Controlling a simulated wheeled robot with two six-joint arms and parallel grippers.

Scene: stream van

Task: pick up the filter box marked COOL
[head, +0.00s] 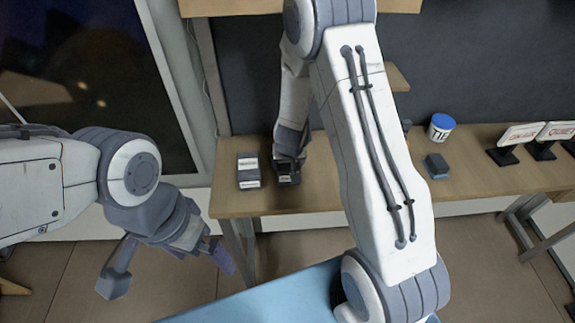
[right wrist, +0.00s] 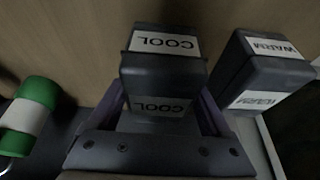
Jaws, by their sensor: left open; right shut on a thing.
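The filter box marked COOL (right wrist: 165,75) is dark with white labels and sits between the fingers of my right gripper (right wrist: 160,105), which is shut on it. In the head view my right gripper (head: 289,163) is at the table's left part, with a small part of the COOL box (head: 288,179) showing below it. Whether the box touches the table top is hard to tell. A similar box marked WARM (right wrist: 262,70) stands apart beside it; it also shows in the head view (head: 248,171), left of the gripper. My left gripper (head: 168,268) is open and empty, away from the table.
The wooden table (head: 310,195) runs along the wall. A green and white cylinder (right wrist: 28,118) lies left in the wrist view. A tub marked TIE (head: 440,128), a dark blue-topped block (head: 436,166) and small signs (head: 520,134) stand further right. My right arm hides the table's middle.

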